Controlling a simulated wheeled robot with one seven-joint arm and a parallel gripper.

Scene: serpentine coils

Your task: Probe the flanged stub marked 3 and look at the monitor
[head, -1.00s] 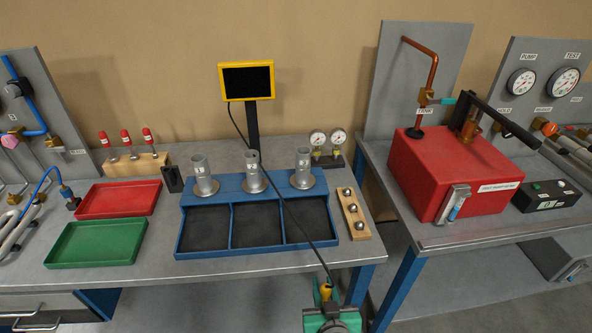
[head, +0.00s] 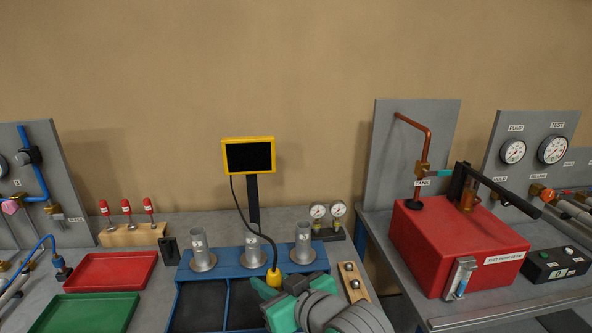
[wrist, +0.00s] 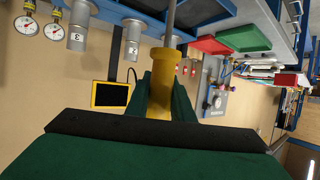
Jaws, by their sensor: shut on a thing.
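Three grey flanged stubs stand on the blue rack (head: 228,272). The stub marked 3 (head: 303,245) is the right one, and its label is readable in the wrist view (wrist: 76,37). My gripper (head: 273,290) is shut on the yellow handle of the probe (head: 273,277), in front of and below the middle stub (head: 254,249). In the wrist view the probe's yellow body (wrist: 161,82) sits between the fingers, with a thin rod leading out past the top edge. The probe is apart from stub 3. The yellow-framed monitor (head: 248,156) has a dark, blank screen.
A black cable (head: 238,205) runs from the monitor to the probe. Two small gauges (head: 328,213) stand right of stub 3. A wooden block with steel balls (head: 353,281) lies beside the rack. Red (head: 115,270) and green (head: 100,312) trays lie left.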

